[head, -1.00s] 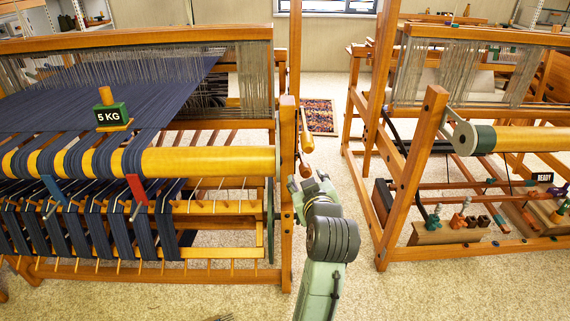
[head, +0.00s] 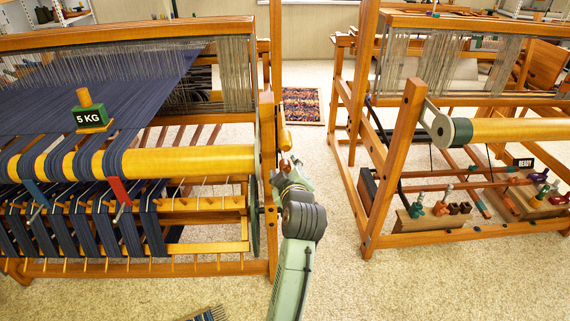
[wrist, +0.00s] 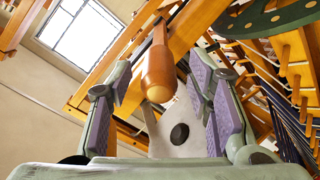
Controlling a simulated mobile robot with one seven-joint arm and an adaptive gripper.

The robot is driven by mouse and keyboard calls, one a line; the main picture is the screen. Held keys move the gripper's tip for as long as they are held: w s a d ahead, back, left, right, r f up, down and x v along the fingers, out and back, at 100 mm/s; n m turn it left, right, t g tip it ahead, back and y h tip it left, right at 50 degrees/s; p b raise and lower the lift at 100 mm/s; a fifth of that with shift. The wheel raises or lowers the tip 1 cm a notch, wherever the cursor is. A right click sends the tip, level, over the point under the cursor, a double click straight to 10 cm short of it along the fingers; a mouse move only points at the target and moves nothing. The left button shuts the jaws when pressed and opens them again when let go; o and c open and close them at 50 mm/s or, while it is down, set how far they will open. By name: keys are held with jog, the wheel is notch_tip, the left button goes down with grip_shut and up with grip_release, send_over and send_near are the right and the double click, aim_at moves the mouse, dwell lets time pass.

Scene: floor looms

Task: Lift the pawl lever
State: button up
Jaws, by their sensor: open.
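The pawl lever appears as a turned wooden handle (head: 285,139) on the right post of the left loom. In the wrist view the rounded wooden handle (wrist: 158,72) hangs between my two open fingers, with visible gaps on both sides. My gripper (head: 288,170) is just below the handle in the head view. Its purple-padded fingers (wrist: 161,88) are open and hold nothing. The handle's upper end runs towards a wooden beam; its joint is unclear.
The right loom's post (head: 396,165) stands across a carpeted gap. A brush (head: 207,314) lies in front.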

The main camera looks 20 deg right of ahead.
jog(key=shift+x, duration=1.15)
jog(key=shift+c, duration=0.5)
grip_shut()
